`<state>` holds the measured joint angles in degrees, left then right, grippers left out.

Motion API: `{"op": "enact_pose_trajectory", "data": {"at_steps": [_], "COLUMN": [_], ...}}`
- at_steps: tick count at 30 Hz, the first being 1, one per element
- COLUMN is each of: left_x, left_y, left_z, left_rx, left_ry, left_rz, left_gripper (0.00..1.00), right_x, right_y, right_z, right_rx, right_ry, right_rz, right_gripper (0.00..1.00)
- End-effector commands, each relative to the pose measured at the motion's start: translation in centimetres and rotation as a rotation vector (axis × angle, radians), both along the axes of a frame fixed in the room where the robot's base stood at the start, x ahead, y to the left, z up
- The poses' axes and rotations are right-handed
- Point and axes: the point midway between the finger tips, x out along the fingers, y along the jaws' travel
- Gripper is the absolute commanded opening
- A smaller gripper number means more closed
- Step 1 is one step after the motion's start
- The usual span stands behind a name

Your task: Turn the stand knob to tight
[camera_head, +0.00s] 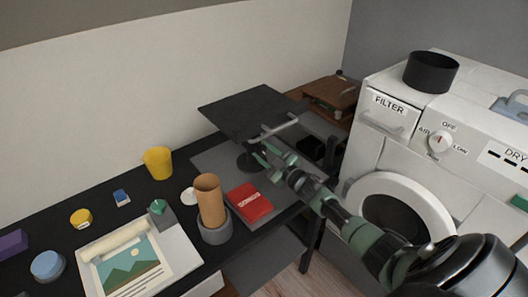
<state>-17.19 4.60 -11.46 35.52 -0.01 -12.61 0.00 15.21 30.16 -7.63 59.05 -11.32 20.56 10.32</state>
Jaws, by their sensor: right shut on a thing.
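The stand has a tilted dark plate (245,112) and stands on the dark desk near its right end. A light grey bar (280,128) shows at the plate's front edge. My right gripper (264,151), green and dark, reaches in from the lower right, just below the plate. It is shut on the stand knob at the post; the knob is mostly hidden by the fingers, and its setting cannot be read. My left gripper is not in view.
Below the arm are a red box (249,202) and a brown cylinder in a grey holder (214,230). A yellow cup (158,162) and a picture sheet (138,262) lie left. A white dryer (380,147) with a black pot (431,72) stands right.

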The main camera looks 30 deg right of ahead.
Motion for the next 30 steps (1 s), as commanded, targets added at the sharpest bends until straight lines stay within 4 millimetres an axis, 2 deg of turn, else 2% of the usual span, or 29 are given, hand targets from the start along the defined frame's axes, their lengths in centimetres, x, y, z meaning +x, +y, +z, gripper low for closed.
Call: {"op": "enact_pose_trajectory", "data": {"at_steps": [12, 29, 30], "left_x": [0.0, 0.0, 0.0], "left_y": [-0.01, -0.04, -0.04], "left_z": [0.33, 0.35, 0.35], "left_rx": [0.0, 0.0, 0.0], "left_ry": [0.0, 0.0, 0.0], "left_rz": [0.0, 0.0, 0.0], "left_gripper": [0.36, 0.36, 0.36], "right_x": [-0.07, -0.1, -0.1], "right_y": [-0.08, -0.03, -0.03], "right_z": [-0.22, -0.32, -0.32], "right_rx": [0.188, 0.215, 0.215], "right_ry": [0.02, 0.023, 0.023], "right_rz": [-0.002, -0.001, -0.001], "right_gripper": [0.0, 0.0, 0.46]}}
